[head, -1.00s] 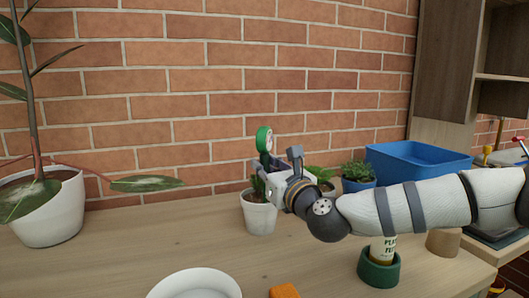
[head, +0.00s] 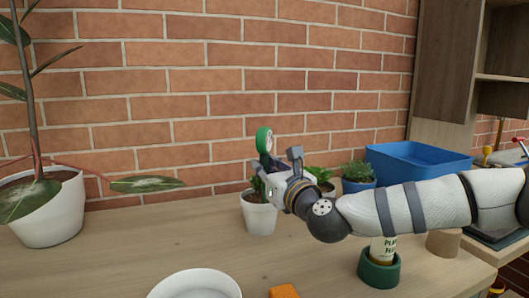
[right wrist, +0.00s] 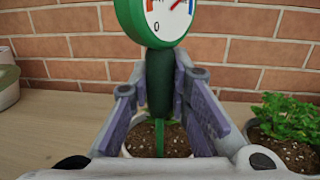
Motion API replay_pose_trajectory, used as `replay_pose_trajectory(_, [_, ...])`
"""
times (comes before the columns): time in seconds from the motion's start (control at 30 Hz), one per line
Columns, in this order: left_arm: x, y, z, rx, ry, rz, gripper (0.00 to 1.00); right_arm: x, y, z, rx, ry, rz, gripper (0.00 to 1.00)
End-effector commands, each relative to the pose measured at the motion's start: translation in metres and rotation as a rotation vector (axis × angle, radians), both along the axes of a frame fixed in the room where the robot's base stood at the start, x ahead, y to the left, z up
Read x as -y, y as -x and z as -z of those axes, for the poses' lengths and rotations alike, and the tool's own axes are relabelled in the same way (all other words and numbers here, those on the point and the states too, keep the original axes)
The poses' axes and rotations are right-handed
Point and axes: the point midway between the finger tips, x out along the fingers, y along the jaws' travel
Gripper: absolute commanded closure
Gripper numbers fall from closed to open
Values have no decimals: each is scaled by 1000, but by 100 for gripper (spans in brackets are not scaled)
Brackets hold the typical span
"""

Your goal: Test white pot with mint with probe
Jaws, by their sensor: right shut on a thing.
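The probe has a round green-rimmed dial (head: 264,140) that stands upright above a white pot (head: 259,217). In the right wrist view the dial (right wrist: 158,15) has a white face, and its needle points up and right. My right gripper (right wrist: 162,95) is shut on the probe's dark handle (right wrist: 160,78). Below the handle a green part reaches down to the brown, speckled soil (right wrist: 176,141) in the pot; I cannot tell how deep it goes. Mint leaves cannot be made out clearly in this pot, as the gripper covers much of it. My left gripper is not in view.
A leafy green plant (right wrist: 285,118) stands close right of the probed pot. A blue pot (head: 356,186), a blue bin (head: 420,165) and a bottle in a green holder (head: 379,270) are farther right. A white dish (head: 195,284) and an orange block (head: 284,291) are in front.

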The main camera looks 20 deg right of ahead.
Motion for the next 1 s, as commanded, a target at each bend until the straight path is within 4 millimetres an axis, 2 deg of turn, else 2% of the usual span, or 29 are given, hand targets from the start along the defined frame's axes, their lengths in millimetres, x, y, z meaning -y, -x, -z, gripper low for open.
replay_pose_trajectory(0.53, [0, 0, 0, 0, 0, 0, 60, 0, 0, 0, 1, 0, 0, 100])
replay_pose_trajectory(0.57, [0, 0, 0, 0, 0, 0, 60, 0, 0, 0, 1, 0, 0, 81])
replay_pose_trajectory(0.6, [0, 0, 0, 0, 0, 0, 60, 0, 0, 0, 0, 0, 0, 71])
replay_pose_trajectory(0.67, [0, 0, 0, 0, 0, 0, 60, 0, 0, 0, 1, 0, 0, 59])
replay_pose_trajectory(1.0, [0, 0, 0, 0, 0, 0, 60, 1, 5, 1, -1, 0, -1, 59])
